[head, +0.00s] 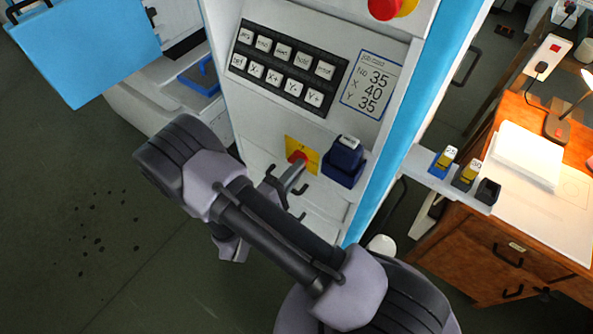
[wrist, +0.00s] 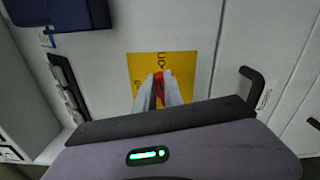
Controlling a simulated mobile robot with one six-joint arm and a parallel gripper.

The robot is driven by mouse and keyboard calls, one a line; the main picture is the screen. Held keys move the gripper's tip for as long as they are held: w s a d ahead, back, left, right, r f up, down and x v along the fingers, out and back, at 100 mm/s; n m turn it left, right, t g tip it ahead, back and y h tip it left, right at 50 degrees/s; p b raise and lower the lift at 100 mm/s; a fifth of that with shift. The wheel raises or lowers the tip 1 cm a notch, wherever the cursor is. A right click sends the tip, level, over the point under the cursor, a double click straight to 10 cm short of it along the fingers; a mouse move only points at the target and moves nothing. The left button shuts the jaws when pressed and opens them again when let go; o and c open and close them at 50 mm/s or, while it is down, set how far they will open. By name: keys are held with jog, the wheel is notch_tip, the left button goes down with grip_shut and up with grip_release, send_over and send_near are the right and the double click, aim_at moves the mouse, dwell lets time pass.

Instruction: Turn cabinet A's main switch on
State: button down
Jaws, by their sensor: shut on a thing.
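The main switch is a red knob (head: 297,158) on a yellow plate (head: 313,151), low on the white cabinet's front (head: 245,130). In the wrist view the red knob (wrist: 162,84) shows between my fingers, in front of the yellow plate (wrist: 143,66). My gripper (head: 294,174) is at the plate, shut on the red knob. In the wrist view my gripper (wrist: 160,88) covers most of the knob. Some lettering on the plate is visible, but I cannot tell which mark the knob points to.
A dark blue block with a white top (head: 345,158) sits right of the plate. Above are a black keypad (head: 285,68), a job card (head: 366,84) and a red stop button (head: 385,8). A black handle (wrist: 252,85) stands out beside my gripper. A wooden desk (head: 520,240) is at the right.

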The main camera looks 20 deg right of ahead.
jog(key=shift+f+m+b, duration=0.25)
jog(key=shift+m+b, duration=0.25)
jog(key=shift+m, duration=0.5)
jog(key=c, duration=1.5)
grip_release()
jog(key=shift+o, duration=0.2)
jog(key=p+v, duration=0.2)
jog(key=v, duration=1.5)
jog(key=shift+s+a, duration=0.15)
